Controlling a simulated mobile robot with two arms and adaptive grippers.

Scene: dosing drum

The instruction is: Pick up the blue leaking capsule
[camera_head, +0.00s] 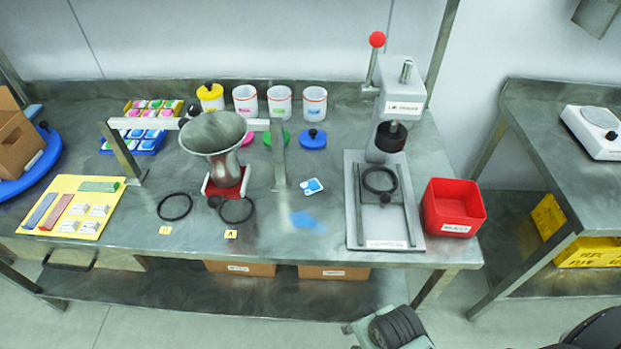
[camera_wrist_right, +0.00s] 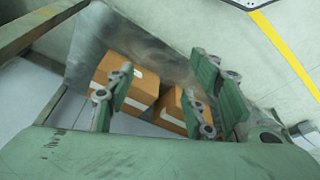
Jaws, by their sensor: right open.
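A small white-and-blue piece (camera_head: 312,186) lies on the steel bench between the steel frame and the press. A blurred blue patch (camera_head: 305,220) is on the bench just in front of it. I cannot tell for sure which of the two is the capsule. My right gripper (camera_wrist_right: 165,95) is open and empty in the right wrist view, its green fingers spread. Orange-brown boxes on the lower shelf show behind the fingers; the capsule is not in that view. My left gripper is not in view.
The press (camera_head: 385,180) stands right of the blue pieces, with a red bin (camera_head: 453,207) beyond it. A metal funnel (camera_head: 213,135) and black rings (camera_head: 174,207) are to the left. White cups (camera_head: 281,102) stand behind. The bench's front edge (camera_head: 300,254) is clear.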

